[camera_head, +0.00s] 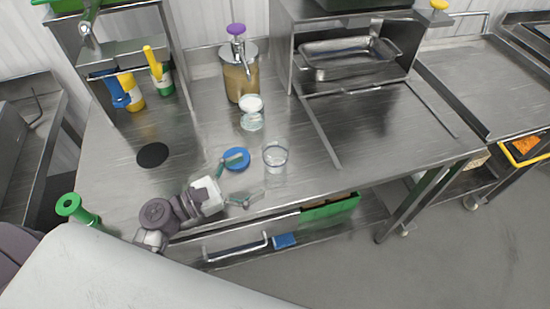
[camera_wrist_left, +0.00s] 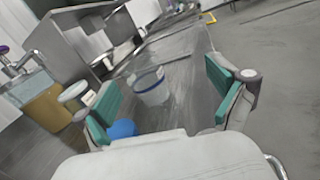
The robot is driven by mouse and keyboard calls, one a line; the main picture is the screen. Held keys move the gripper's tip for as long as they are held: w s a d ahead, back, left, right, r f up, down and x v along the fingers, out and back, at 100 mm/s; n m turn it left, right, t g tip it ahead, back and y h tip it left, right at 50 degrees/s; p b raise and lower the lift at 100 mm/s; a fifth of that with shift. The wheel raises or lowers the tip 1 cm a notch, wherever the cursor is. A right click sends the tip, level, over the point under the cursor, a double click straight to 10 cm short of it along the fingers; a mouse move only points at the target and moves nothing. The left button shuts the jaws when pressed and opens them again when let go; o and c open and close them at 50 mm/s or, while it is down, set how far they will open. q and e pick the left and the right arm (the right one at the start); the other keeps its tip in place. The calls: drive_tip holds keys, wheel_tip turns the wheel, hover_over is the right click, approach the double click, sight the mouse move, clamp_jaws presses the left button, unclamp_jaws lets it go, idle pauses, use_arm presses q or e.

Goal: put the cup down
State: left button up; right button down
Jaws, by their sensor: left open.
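A clear cup (camera_head: 275,157) stands upright on the steel table (camera_head: 370,140), near its front edge. My left gripper (camera_head: 245,177) is open and empty, just left of the cup and apart from it. In the left wrist view the cup (camera_wrist_left: 151,87) shows beyond and between the open green fingers (camera_wrist_left: 160,95). A second clear container with white contents (camera_head: 252,112) stands behind the cup; it also shows in the left wrist view (camera_wrist_left: 76,97). My right gripper is in neither view.
A blue disc (camera_head: 236,158) lies beside my left gripper. A pump dispenser with brown contents (camera_head: 240,78) stands behind. A black disc (camera_head: 152,155) lies at left. A raised shelf holds a metal tray (camera_head: 349,58). The table's right part is clear.

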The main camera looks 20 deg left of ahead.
use_arm(q)
drive_tip(key=a+n, duration=0.1)
drive_tip(key=s+a+f+n+t+y, duration=0.1)
drive_tip(key=a+n+y, duration=0.1)
drive_tip(key=a, duration=0.1)
drive_tip(key=shift+s+f, duration=0.25)
drive_tip(key=shift+s, duration=0.05)
drive_tip(key=shift+w+y, duration=0.25)
drive_tip(key=shift+y, duration=0.05)
drive_tip(key=p, duration=0.3)
approach(284, 143)
drive_tip(key=shift+w+d+f, duration=0.6)
drive_tip(key=shift+w+f, duration=0.1)
drive_tip(key=w+d, duration=0.1)
drive_tip(key=w+p, duration=0.1)
drive_tip(key=w+d+r+p, duration=0.1)
drive_tip(key=w, duration=0.1)
drive_tip(key=shift+d+r, duration=0.1)
drive_tip(key=shift+d, duration=0.2)
drive_tip(key=shift+w+d, duration=0.2)
drive_tip(key=shift+w, duration=0.05)
drive_tip(key=shift+c, duration=0.3)
drive_tip(key=c, duration=1.1)
